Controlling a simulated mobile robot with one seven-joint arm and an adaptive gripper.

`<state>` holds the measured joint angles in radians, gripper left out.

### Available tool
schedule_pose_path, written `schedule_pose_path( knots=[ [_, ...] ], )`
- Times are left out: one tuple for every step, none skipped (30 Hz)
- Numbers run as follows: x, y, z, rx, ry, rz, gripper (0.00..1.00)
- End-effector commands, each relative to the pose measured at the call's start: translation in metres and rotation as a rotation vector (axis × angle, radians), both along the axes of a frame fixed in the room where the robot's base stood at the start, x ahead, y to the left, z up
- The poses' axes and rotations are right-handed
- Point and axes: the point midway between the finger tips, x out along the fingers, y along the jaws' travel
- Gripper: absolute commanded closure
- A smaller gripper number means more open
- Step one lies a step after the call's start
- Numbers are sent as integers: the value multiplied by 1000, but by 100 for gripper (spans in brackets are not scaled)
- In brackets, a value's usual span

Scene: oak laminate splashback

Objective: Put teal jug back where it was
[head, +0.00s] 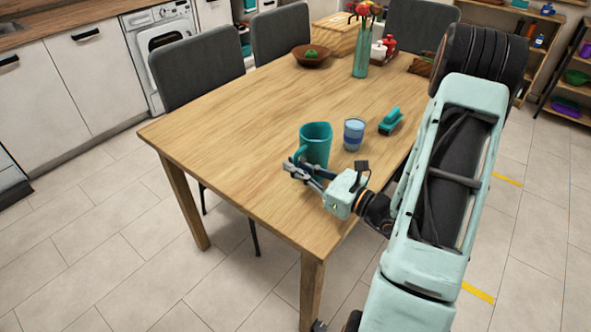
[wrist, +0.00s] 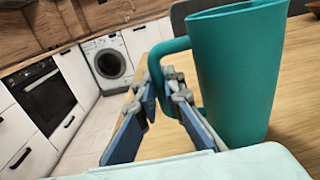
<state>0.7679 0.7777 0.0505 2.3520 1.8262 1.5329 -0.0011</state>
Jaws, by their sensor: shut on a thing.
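The teal jug (head: 316,143) is upright at the near part of the wooden table (head: 240,130), its handle toward the left. It fills the right side of the wrist view (wrist: 238,75). My gripper (head: 296,170) is at the jug's near left side, shut on its handle. In the wrist view the fingers (wrist: 163,92) meet at the lower part of the handle. I cannot tell whether the jug's base touches the table.
A blue striped cup (head: 354,134) stands just right of the jug, with a teal object (head: 390,121) beyond it. A brown bowl (head: 312,56), a teal vase with flowers (head: 361,55) and a wooden box (head: 335,38) are at the far end. The table's left half is clear.

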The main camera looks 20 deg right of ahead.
Motion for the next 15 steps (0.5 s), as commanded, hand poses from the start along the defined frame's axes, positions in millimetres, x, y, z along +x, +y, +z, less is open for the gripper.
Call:
schedule_pose_path(
  knots=[
    [0, 0, -3, 0, -4, 1, 100],
    [0, 0, -4, 0, -4, 1, 100],
    [0, 0, -4, 0, -5, 1, 100],
    [0, 0, -4, -1, -6, 1, 100],
    [0, 0, -4, -1, -6, 1, 100],
    [0, 0, -4, -1, -6, 1, 100],
    [0, 0, -4, -1, -6, 1, 100],
    [0, 0, -4, -1, -6, 1, 100],
    [0, 0, -4, -1, -6, 1, 100],
    [0, 0, -4, -1, -6, 1, 100],
    [0, 0, -4, -1, -6, 1, 100],
    [0, 0, -6, 0, -5, 1, 100],
    [0, 0, -7, 0, -5, 1, 100],
    [0, 0, -8, 0, -5, 1, 100],
    [0, 0, -9, 0, -1, 1, 91]
  ],
)
